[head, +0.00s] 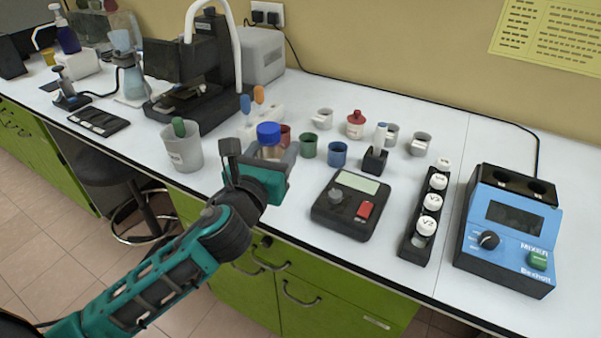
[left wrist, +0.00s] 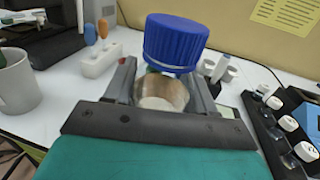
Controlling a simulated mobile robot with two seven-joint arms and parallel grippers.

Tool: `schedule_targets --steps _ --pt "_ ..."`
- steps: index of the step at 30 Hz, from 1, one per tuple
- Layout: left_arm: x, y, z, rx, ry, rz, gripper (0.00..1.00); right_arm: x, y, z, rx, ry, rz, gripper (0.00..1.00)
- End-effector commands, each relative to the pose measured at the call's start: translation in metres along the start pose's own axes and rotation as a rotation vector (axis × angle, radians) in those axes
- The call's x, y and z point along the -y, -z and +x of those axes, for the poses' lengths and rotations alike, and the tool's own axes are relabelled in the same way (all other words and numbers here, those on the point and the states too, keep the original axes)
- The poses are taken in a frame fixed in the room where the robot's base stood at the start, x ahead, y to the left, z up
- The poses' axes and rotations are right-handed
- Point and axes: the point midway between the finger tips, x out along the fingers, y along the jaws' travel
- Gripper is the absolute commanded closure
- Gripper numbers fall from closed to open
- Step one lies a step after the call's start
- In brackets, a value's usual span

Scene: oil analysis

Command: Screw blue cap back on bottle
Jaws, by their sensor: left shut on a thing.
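My left gripper (head: 266,160) is shut on a small pale bottle (left wrist: 160,92) with a brownish band, held between its two fingers near the front edge of the bench. The blue cap (head: 268,133) is at the top of the bottle; it also shows in the left wrist view (left wrist: 175,42). There the ribbed cap looks slightly tilted, with a little green background showing under its left side. I cannot tell whether its thread is engaged. The bottle's lower part is hidden by the gripper. My right gripper is not in view.
A beaker (head: 184,150) stands left of the gripper, and red, green (head: 308,145) and blue cups (head: 337,154) stand close behind and to the right. A black scale (head: 345,215), a vial rack (head: 418,240) and a blue mixer (head: 510,230) are farther right. A microscope (head: 205,75) stands behind left.

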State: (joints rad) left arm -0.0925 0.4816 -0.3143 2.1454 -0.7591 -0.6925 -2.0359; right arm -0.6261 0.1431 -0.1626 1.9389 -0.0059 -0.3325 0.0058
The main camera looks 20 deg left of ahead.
Motion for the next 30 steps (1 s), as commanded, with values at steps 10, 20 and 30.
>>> schedule_targets --steps 10,20,30 --pt "-0.078 -0.072 0.084 0.006 -0.166 0.002 1.00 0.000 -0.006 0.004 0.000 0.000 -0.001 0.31" --pt "-0.099 -0.094 0.099 0.000 -0.205 0.000 1.00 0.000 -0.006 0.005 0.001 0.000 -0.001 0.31" --pt "-0.099 -0.082 0.099 -0.004 -0.204 -0.001 1.00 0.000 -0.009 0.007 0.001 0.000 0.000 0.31"
